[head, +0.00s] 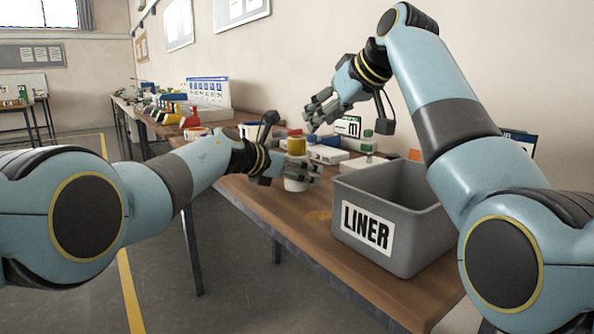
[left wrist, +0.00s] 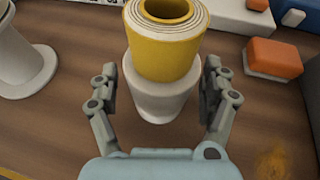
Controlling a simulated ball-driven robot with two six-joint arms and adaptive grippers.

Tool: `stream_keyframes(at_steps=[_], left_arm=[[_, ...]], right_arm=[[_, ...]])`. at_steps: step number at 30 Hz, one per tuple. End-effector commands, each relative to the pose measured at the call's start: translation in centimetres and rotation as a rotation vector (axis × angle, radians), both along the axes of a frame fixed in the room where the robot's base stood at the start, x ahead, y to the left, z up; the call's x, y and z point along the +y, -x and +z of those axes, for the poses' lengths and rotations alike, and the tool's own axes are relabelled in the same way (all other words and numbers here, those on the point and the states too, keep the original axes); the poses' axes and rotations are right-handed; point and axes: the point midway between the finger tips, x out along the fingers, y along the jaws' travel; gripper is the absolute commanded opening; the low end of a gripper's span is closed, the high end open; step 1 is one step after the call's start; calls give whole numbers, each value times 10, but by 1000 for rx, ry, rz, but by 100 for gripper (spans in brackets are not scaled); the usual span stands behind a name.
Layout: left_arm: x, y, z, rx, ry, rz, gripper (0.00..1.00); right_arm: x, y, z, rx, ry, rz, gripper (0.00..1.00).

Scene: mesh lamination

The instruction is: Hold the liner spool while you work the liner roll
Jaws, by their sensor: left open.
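The yellow liner roll (head: 296,146), with white layers wound around its top, sits upright on a white spool (head: 296,184) on the bench. In the left wrist view the roll (left wrist: 164,55) and the white spool (left wrist: 160,101) stand between the fingers of my left gripper (left wrist: 163,108). That gripper is open, with a finger on each side and visible gaps to the spool. In the head view my left gripper (head: 298,172) partly covers the spool. My right gripper (head: 312,114) is above and to the right of the roll, its fingers apart and empty.
A grey bin (head: 428,242) labelled LINER stands at the right on the wooden bench (head: 290,222). In the left wrist view an orange block (left wrist: 272,59) lies to the right, and another white spool-like piece (left wrist: 22,62) stands at the left. Several boxes are behind.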

Motion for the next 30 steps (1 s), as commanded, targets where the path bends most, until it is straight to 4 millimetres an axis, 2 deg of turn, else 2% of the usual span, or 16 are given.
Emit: stream_keyframes(at_steps=[3, 18, 19, 30], left_arm=[[0, 0, 0, 0, 0, 0, 79], [0, 0, 0, 1, 1, -1, 14], [0, 0, 0, 1, 1, -1, 50], [0, 0, 0, 1, 1, -1, 1]], right_arm=[[0, 0, 0, 0, 0, 0, 38], [0, 0, 0, 0, 0, 0, 38], [0, 0, 0, 0, 0, 0, 38], [0, 0, 0, 0, 0, 0, 38]])
